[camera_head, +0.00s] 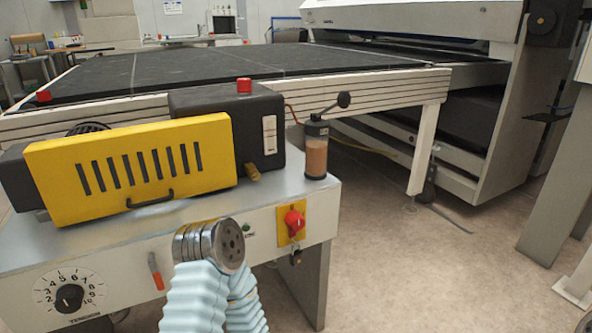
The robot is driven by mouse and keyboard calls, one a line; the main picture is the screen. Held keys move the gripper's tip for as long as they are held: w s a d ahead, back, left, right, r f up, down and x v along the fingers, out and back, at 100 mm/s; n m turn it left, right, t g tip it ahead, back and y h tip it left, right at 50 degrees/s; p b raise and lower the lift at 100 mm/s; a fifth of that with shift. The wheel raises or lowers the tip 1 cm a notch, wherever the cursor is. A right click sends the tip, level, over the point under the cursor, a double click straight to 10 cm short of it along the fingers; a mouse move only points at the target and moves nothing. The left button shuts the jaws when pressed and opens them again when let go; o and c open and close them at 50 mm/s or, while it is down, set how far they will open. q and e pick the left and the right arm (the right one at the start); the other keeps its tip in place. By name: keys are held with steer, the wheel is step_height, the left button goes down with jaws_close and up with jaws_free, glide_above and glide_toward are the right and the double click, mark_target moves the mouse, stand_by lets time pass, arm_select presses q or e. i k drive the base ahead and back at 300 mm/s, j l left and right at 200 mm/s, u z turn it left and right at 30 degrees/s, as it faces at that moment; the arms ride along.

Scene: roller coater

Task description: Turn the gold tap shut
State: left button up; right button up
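A small gold tap (252,172) sticks out low on the front of the dark housing, just right of the yellow slotted cover. Its lever and outlet are too small to tell apart, so I cannot tell how far it is turned. A part of my arm in a pale blue ribbed sleeve rises from the bottom edge, with a round metal joint at its top. This joint is in front of the machine, below and left of the tap. No fingers of either gripper show.
The yellow cover (130,165) and a capped amber cylinder (316,150) flank the tap. The front panel has a red rotary switch (294,221), a red-handled lever (156,271) and a numbered dial (69,298). A black conveyor bed (230,65) lies behind. Floor is open at right.

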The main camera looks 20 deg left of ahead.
mark_target(253, 173)
steer(key=j+u, duration=0.55)
steer(key=u, duration=0.2)
steer(key=j+u, duration=0.35)
steer(key=k+l, duration=0.05)
